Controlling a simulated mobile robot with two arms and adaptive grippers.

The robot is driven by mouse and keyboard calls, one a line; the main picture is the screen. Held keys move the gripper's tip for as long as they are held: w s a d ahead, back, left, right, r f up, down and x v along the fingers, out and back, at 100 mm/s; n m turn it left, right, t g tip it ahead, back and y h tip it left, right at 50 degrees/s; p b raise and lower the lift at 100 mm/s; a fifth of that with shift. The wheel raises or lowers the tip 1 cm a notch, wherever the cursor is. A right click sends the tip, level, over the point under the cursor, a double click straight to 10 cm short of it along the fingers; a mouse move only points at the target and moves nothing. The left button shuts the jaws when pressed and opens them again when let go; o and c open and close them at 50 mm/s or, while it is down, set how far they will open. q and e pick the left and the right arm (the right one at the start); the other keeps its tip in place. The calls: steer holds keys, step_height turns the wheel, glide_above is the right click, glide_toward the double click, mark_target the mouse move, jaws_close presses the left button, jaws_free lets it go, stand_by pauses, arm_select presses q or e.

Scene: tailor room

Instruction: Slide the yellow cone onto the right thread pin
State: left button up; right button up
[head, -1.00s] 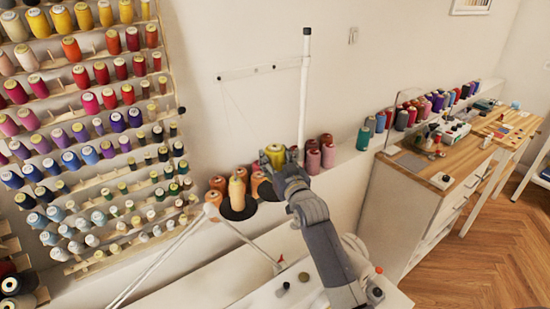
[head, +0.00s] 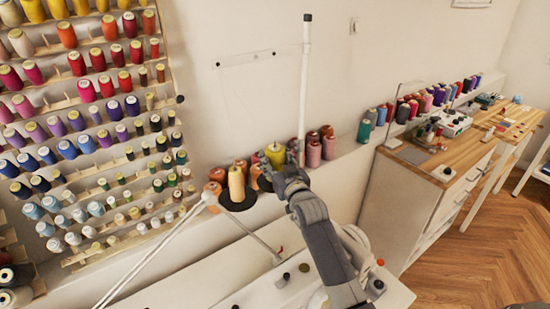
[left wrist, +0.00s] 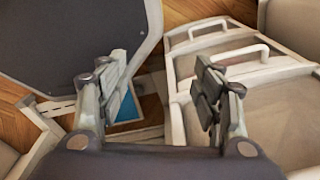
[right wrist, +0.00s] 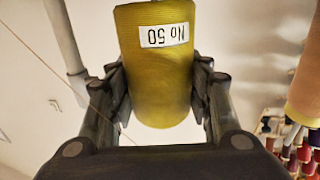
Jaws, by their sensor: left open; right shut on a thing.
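My right gripper (head: 288,164) is shut on the yellow cone (head: 276,154), which it holds over the right side of the thread stand. In the right wrist view the yellow cone (right wrist: 155,85) sits between both fingers, its "No 50" label upside down. The stand has a left black disc (head: 240,204) carrying a peach cone (head: 236,183). A right black disc (head: 265,185) is partly hidden by my right gripper. The right thread pin cannot be made out. My left gripper (left wrist: 160,98) is open and empty in the left wrist view, outside the head view.
A tall white pole (head: 304,85) rises close behind my right gripper. Orange and pink spools (head: 313,154) stand on the ledge nearby. A wall rack (head: 95,130) full of spools is at left. A wooden-topped cabinet (head: 440,165) stands at right.

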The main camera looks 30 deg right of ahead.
steer(key=shift+f, duration=0.45)
steer(key=o, duration=1.2)
steer(key=shift+o, duration=0.2)
steer(key=shift+s, duration=0.15)
steer(key=s+a, duration=0.1)
steer(key=s, duration=1)
steer(key=shift+s+a, duration=0.25)
steer(key=shift+s, duration=0.1)
